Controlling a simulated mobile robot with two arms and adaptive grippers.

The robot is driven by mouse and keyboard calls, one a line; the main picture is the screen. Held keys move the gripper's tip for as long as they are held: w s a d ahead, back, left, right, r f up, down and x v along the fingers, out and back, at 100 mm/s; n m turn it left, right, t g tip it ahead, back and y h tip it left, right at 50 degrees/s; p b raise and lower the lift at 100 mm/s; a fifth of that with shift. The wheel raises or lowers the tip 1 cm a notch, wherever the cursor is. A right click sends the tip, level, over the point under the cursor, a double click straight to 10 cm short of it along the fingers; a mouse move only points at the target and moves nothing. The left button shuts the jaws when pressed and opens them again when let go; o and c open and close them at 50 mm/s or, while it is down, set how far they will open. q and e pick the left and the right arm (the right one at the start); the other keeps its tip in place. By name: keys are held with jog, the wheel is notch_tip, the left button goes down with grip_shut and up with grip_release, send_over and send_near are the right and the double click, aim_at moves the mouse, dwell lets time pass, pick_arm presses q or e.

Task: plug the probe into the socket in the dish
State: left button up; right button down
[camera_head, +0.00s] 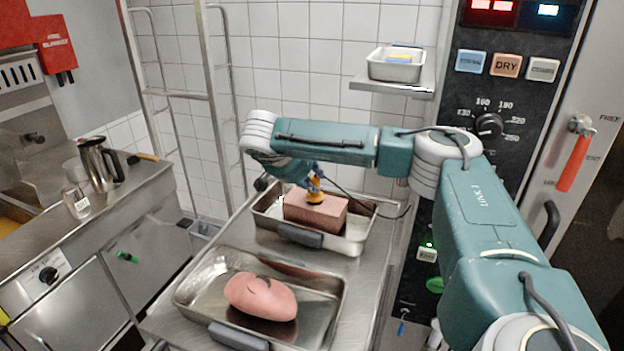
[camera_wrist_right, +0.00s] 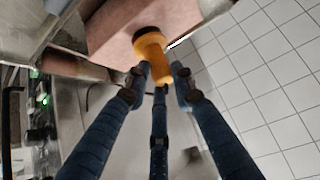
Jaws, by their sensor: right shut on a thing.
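The probe, with an orange-yellow handle (camera_head: 315,197), stands at the top of a brown-pink block (camera_head: 316,210) in the rear metal dish (camera_head: 353,243). My right gripper (camera_head: 313,186) is shut on the handle from above. In the right wrist view the blue fingers close around the handle (camera_wrist_right: 152,50), and its dark round end faces the block (camera_wrist_right: 120,22). I cannot tell whether its tip is inside the block or only against it. A thin dark cable (camera_head: 385,215) runs over the dish's right side. I cannot make out a socket. My left gripper is not in view.
A front metal tray (camera_head: 190,290) holds a pink rounded lump (camera_head: 260,296) on the steel table. A wall shelf (camera_head: 395,86) carries a small metal pan (camera_head: 396,66). The oven control panel (camera_head: 505,110) stands at right. A metal jug (camera_head: 99,165) stands on the left counter.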

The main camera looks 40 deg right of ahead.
jog(key=shift+p, duration=0.35)
jog(key=shift+f+b, duration=0.3)
jog(key=shift+f, duration=0.3)
dwell(0.6)
jog(key=c, duration=1.7)
grip_release()
jog(key=shift+c, duration=0.2)
jog(key=shift+a+r+p, duration=0.4)
jog(key=shift+r+p, duration=0.1)
jog(key=shift+r, duration=0.05)
jog(key=p+v, duration=0.6)
jog(key=v, duration=0.3)
jog(key=shift+s+a+r, duration=0.2)
jog(key=shift+a, duration=0.1)
